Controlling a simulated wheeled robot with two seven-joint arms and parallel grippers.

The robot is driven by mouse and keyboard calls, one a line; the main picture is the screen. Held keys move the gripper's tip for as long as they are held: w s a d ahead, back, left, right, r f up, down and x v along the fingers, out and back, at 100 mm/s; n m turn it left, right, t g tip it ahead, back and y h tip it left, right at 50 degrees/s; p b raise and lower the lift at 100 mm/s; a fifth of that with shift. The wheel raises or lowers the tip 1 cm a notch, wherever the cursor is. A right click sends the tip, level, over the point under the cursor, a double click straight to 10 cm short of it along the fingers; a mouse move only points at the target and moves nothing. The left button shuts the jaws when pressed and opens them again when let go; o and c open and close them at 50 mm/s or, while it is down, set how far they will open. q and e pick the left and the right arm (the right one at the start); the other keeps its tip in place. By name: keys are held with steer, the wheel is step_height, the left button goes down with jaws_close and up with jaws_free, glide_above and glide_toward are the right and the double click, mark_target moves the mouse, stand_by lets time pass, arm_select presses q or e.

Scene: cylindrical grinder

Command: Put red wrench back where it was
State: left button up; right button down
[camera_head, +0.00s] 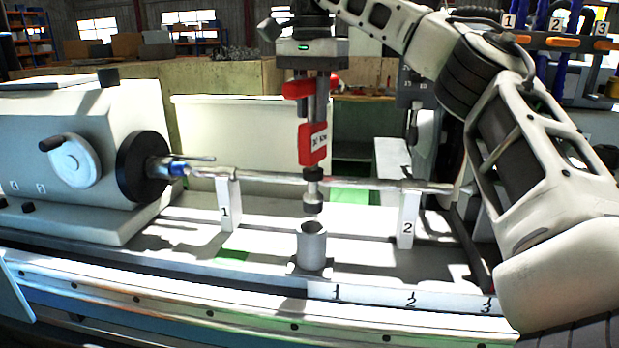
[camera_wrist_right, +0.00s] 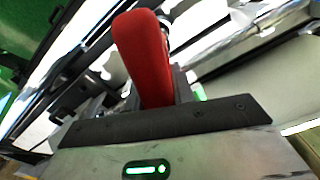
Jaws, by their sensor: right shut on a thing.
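The red wrench (camera_head: 313,145) hangs roughly upright, with its dark and grey socket end pointing down. My right gripper (camera_head: 318,92) is shut on its upper red part, coming from above. The red handle also shows large in the right wrist view (camera_wrist_right: 146,58), where it hides much of the fingers. Below the wrench tip stands a short grey cylindrical holder (camera_head: 312,248) with an open top, close to the number 1 on the front strip. The tip appears just above this holder, with a small gap. My left gripper is not in view.
A long metal shaft (camera_head: 300,181) runs across behind the wrench, on supports marked 1 (camera_head: 225,205) and 2 (camera_head: 408,220). The grinder's headstock with a handwheel (camera_head: 77,160) is at left. A front strip (camera_head: 375,297) carries numbers 1 to 3. Blue tools hang at upper right.

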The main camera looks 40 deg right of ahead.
glide_above(311, 172)
steer(key=d, duration=0.1)
steer(key=f, duration=0.7)
steer(key=shift+w, duration=0.4)
steer(key=shift+f, duration=0.9)
step_height(311, 172, down, 4)
steer(key=shift+w+r, duration=0.1)
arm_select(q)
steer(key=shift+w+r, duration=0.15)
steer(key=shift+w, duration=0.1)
arm_select(e)
steer(key=c, duration=1.2)
jaws_free()
